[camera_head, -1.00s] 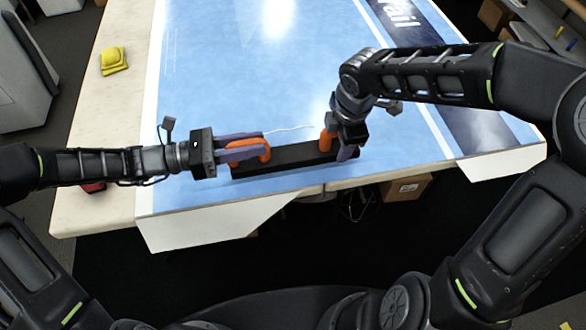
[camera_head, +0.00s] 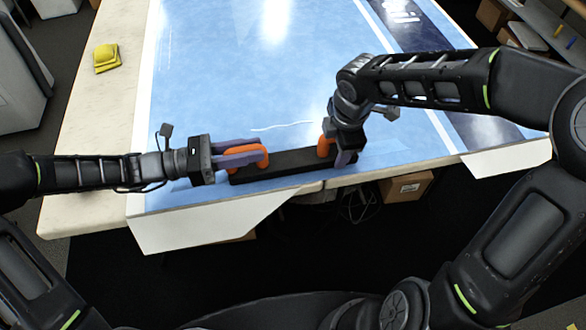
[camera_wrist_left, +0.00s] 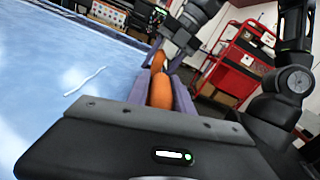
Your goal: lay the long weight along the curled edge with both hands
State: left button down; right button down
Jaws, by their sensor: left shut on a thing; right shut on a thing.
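The long weight (camera_head: 290,166) is a black bar with an orange handle at each end. In the head view it lies along the near edge of the blue film (camera_head: 215,110), and I cannot tell whether it touches the film. My left gripper (camera_head: 252,155) is shut on the left orange handle (camera_head: 264,158). In the left wrist view the fingers (camera_wrist_left: 170,88) close around an orange handle (camera_wrist_left: 160,88). My right gripper (camera_head: 338,156) is at the right orange handle (camera_head: 324,146) and shut on it, partly hidden by its wrist. White film flaps (camera_head: 205,222) hang over the table's front edge.
A yellow object (camera_head: 106,57) sits on the bare table margin (camera_head: 80,140) at the left. A cardboard box (camera_head: 408,186) stands under the table. A red cart (camera_wrist_left: 240,62) shows in the left wrist view.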

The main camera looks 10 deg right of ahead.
pick_arm(q)
jog(key=shift+f, duration=0.3)
pick_arm(e)
jog(key=shift+w+f, duration=0.15)
jog(key=shift+f, duration=0.15)
pick_arm(q)
jog(key=c, duration=1.5)
grip_release()
jog(key=shift+f, duration=0.1)
pick_arm(e)
jog(key=c, duration=1)
grip_release()
pick_arm(q)
jog(key=o, duration=0.4)
pick_arm(e)
jog(key=o, duration=0.4)
jog(key=shift+s, duration=0.2)
pick_arm(q)
jog(key=a, duration=1.2)
jog(key=shift+s, duration=0.3)
pick_arm(e)
jog(key=r, duration=0.4)
jog(key=s+r, duration=0.1)
jog(key=r, duration=0.2)
jog(key=s+r, duration=0.1)
jog(key=r, duration=0.3)
jog(key=shift+s+r, duration=0.15)
jog(key=shift+r, duration=0.2)
